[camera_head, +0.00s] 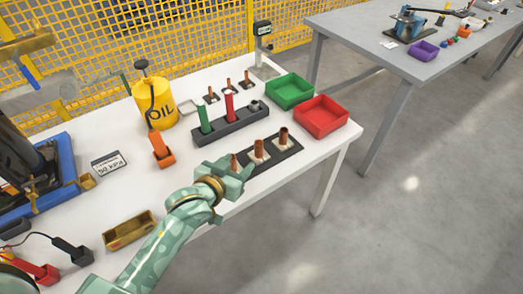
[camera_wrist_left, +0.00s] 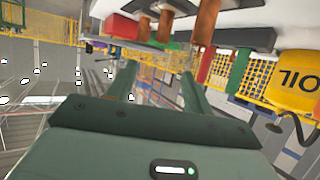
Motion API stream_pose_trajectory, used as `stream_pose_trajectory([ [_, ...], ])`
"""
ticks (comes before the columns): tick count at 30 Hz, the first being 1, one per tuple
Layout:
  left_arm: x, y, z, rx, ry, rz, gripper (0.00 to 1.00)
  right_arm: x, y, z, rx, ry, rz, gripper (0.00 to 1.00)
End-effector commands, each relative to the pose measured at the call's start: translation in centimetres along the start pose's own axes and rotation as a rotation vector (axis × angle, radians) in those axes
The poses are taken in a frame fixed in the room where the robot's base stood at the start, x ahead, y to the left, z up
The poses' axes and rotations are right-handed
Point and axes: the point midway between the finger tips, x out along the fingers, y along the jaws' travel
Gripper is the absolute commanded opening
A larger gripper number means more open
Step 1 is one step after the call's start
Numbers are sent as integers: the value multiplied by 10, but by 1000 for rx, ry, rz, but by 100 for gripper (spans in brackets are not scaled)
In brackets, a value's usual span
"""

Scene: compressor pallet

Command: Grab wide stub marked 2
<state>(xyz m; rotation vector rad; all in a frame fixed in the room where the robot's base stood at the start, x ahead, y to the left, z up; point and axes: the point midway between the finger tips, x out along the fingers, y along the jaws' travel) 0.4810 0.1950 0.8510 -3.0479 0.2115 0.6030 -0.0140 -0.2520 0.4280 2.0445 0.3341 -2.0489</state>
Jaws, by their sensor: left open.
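A dark block (camera_head: 290,150) near the table's front edge holds a row of wide copper stubs: a right one (camera_head: 283,137), a middle one (camera_head: 259,150) and a left one (camera_head: 234,162). The numbers on them are too small to read, so I cannot tell which is marked 2. My left gripper (camera_head: 246,166) is at the left end of this block, close to the left stub and partly covering that end. In the left wrist view the gripper (camera_wrist_left: 159,72) is open with nothing between its fingers; copper stubs (camera_wrist_left: 207,22) show beyond the fingertips. My right gripper is not visible.
Behind are a dark rack (camera_head: 232,128) with green and red tubes, and several thinner copper stubs (camera_head: 229,88). A green bin (camera_head: 290,91) and red bin (camera_head: 321,118) stand right. A yellow oil can (camera_head: 155,103) and orange tool (camera_head: 162,152) stand left.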

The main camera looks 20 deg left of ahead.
Motion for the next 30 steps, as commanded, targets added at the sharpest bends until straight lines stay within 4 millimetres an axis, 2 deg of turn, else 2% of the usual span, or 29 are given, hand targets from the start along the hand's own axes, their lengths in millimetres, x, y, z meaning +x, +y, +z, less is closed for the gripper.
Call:
stream_pose_trajectory([
  [1, 17, 0, 6, -1, -1, 0, 51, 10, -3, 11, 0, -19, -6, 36],
  [3, 35, 0, 6, -1, -3, 1, 51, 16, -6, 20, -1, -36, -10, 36],
  [9, 70, 0, 5, -1, -2, 0, 51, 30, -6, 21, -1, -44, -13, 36],
  [14, 82, 0, 4, -1, -2, 1, 51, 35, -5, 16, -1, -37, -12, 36],
  [19, 110, -4, 11, 0, -5, 1, 51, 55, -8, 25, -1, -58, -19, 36],
  [22, 124, -4, 9, 1, -4, 1, 51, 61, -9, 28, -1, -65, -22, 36],
  [30, 129, -4, 4, 0, -1, 1, 51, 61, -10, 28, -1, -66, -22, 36],
])
